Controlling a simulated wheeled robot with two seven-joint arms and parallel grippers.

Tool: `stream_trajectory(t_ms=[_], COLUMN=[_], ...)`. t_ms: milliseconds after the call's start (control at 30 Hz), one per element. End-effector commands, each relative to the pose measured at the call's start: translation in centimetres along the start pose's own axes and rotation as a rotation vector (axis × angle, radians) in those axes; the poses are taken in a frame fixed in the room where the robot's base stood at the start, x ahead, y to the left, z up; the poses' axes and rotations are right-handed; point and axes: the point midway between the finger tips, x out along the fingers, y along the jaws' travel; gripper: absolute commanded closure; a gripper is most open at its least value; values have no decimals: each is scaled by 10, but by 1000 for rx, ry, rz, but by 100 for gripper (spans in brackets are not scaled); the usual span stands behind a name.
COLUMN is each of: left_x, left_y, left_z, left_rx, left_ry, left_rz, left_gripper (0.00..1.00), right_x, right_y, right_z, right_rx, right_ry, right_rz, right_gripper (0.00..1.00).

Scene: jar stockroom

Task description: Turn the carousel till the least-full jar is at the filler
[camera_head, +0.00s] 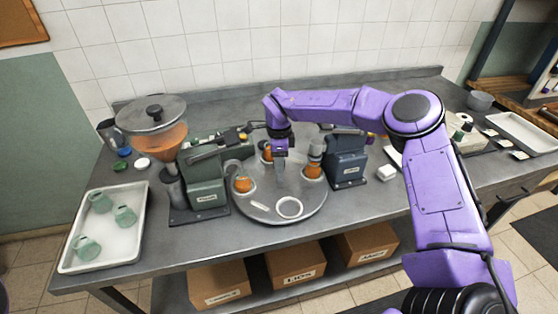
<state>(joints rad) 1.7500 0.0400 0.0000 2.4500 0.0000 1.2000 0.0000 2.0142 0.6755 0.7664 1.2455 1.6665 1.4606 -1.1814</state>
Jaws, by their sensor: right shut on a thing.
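The round grey carousel (310,205) stands on the metal bench. Three jars with orange contents sit on it: one at its left (243,184), one at the back (266,153) and one at the right (314,168). Their exact fill levels are too small to compare. An empty round seat (289,207) shows at the front. The filler has a clear hopper (158,139) of orange stuff and a dark green machine body (202,186), left of the carousel. My right gripper (280,170) points down over the carousel's middle, shut on what looks like its upright handle. My left gripper is out of view.
A second, dark blue-grey machine (347,160) stands right of the carousel. A white tray (138,222) with several pale green jars lies at the left. Labelled cardboard boxes (296,266) sit on the shelf below. A small white block (386,173) lies at the right.

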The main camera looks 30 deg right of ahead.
Motion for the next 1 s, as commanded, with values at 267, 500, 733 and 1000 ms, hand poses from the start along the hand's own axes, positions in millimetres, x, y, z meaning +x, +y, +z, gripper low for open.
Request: stream_trajectory(t_ms=[267, 500, 733, 1000], left_x=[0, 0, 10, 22], left_y=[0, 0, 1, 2], left_z=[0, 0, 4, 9], left_rx=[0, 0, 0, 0], left_ry=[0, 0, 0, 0], left_rz=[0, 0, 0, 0], left_gripper=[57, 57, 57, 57], right_x=[-3, -1, -25, -88], right_y=[-2, -1, -1, -2], right_z=[0, 0, 0, 0], right_rx=[1, 1, 1, 2], right_ry=[-3, -1, -4, -3], right_rz=[-8, -3, -7, -7], right_gripper=[35, 35, 35, 35])
